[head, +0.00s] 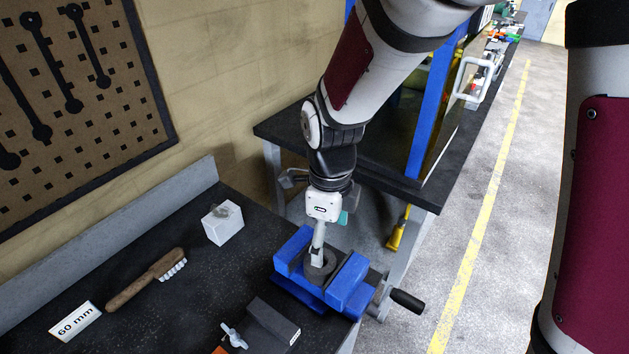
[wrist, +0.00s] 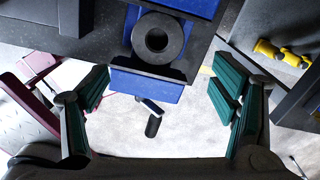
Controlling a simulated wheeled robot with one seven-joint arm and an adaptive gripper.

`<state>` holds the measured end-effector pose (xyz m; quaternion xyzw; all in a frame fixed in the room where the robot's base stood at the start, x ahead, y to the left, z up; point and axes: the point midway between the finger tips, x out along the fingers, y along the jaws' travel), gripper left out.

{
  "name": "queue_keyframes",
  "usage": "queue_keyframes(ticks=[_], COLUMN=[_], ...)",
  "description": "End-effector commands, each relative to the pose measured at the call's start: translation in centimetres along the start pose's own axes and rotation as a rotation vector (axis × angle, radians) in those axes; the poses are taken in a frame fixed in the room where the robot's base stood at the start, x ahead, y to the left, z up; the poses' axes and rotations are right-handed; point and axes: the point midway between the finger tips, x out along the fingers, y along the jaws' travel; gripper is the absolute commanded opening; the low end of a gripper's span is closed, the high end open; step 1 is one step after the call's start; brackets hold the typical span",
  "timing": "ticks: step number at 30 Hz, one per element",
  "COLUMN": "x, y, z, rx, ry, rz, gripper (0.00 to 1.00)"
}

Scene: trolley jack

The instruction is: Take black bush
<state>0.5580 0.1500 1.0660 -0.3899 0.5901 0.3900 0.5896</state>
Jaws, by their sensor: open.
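The black bush (wrist: 141,37) is a dark ring with a round hole, sitting between the jaws of a blue vise (wrist: 145,87) in the wrist view. In the head view the bush (head: 329,267) shows in the vise (head: 349,285), partly hidden by a light grey part of my gripper. My gripper (wrist: 163,92) is open and empty, its green-padded fingers wide apart. In the wrist view the bush lies above the gap between the fingers. In the head view my gripper is over the vise; its exact height above the bush cannot be told.
The dark bench holds a brush (head: 146,280), a "60 mm" sign (head: 76,320), a white block (head: 223,223) and a dark grey block (head: 262,325). The vise handle (head: 406,301) sticks out past the bench edge. A second bench (head: 398,184) stands behind.

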Motion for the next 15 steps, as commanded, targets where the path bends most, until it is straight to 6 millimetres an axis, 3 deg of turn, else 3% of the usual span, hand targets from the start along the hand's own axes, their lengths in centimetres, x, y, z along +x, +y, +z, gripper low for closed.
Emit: queue_keyframes(ticks=[3,11,15], x=[2.0,3.7,5.6], y=[0.0,0.0,0.2], z=[0.0,0.1,0.4], rx=[-0.001,0.000,-0.001], ry=[0.003,0.001,0.003], rz=[0.002,0.001,0.003], gripper=[0.80,0.80,0.80])
